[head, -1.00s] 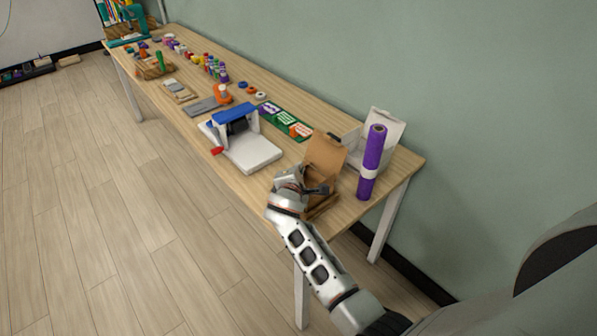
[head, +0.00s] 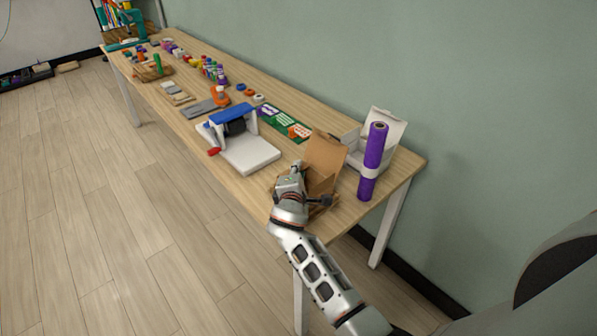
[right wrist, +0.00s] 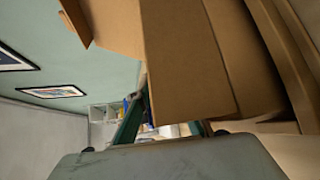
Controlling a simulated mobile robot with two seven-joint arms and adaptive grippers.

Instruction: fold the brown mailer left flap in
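The brown mailer (head: 326,157) stands open near the right end of the table, its tall back panel raised. My right gripper (head: 312,196) is at its left front side, hiding part of the box and its left flap. In the right wrist view a brown cardboard panel (right wrist: 188,62) is very close in front of the gripper, with more box walls to its right. I cannot tell whether the gripper touches the panel, or whether its fingers are open or shut. My left gripper is not in view.
A purple roll (head: 374,160) stands close to the right of the mailer, with an open white box (head: 388,129) behind it. A white-based press with a blue top (head: 234,115) stands to the left. The wooden table (head: 402,171) has a narrow bare strip at its right end.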

